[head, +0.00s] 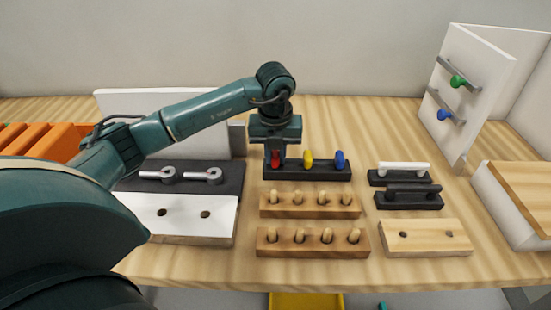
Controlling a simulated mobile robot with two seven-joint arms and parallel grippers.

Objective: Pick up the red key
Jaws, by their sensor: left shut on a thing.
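The red key (275,159) stands upright at the left end of a black holder (310,175). A yellow key (307,159) and a blue key (340,160) stand beside it in the same holder. My left gripper (275,152) points down over the red key and is shut on it. The fingers hide part of the key, and I cannot tell whether it is clear of its slot. My right gripper is not in view.
Two wooden blocks with pegs (310,205) lie in front of the holder. Black blocks with handles (407,197) and a drilled wooden block (426,237) are at right. A white panel (470,90) with green and blue knobs stands behind. A dark block with metal fittings (225,180) is at left.

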